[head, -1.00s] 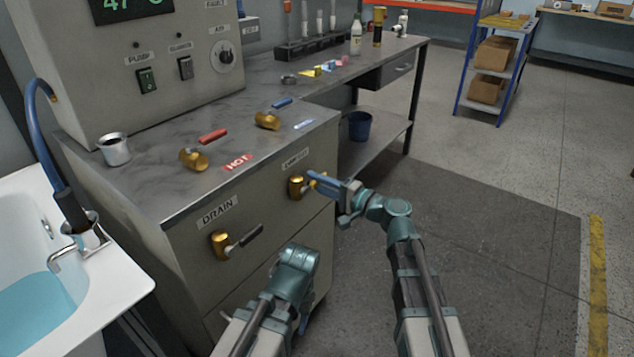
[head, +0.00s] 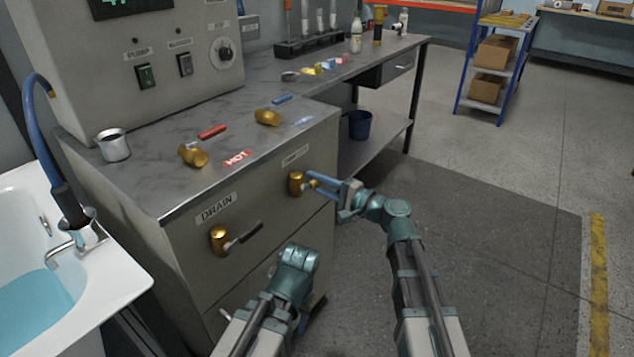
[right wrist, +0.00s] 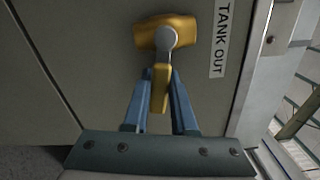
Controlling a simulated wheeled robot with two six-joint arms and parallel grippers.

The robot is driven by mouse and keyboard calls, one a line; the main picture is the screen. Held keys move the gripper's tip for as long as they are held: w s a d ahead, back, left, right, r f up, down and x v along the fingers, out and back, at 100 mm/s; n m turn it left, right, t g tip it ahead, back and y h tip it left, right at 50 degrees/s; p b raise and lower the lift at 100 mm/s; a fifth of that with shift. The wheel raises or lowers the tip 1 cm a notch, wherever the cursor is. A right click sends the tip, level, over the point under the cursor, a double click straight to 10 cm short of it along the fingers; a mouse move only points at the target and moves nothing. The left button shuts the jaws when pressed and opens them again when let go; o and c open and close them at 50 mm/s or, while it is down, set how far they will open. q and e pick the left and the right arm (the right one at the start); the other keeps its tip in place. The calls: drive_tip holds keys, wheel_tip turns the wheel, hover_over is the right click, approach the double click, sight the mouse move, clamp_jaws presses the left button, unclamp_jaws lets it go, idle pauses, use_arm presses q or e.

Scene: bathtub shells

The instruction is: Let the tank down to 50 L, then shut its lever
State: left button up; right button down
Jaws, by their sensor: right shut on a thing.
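The brass TANK OUT valve (head: 296,183) is on the cabinet front, under its label. It also shows in the right wrist view (right wrist: 178,33), with its yellow lever (right wrist: 160,88) pointing down in that picture, sideways to the label. My right gripper (head: 318,183) is shut on this lever; its blue fingers (right wrist: 160,100) lie on both sides of it. My left gripper hangs low in front of the cabinet, its fingers mostly hidden behind my arm. The display (head: 130,5) is cut off at the top and cannot be read.
The DRAIN valve (head: 219,240) with a dark lever is to the left on the same front. A white tub (head: 120,275) holding blue water stands at left. Red and blue levered valves, a metal cup (head: 114,146) and bottles are on the counter. Floor at right is clear.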

use_arm(q)
drive_tip(key=shift+d+f+b, duration=0.1)
drive_tip(key=shift+f+b, duration=1.7)
drive_tip(key=shift+f, duration=0.2)
use_arm(e)
drive_tip(key=s+a+f+m, duration=0.2)
drive_tip(key=s+f+m, duration=0.2)
drive_tip(key=m, duration=1.1)
drive_tip(key=shift+a, duration=0.4)
drive_tip(key=shift+a+m, duration=0.1)
drive_tip(key=shift+m, duration=0.3)
drive_tip(key=c, duration=0.7)
unclamp_jaws()
drive_tip(key=shift+s, duration=0.1)
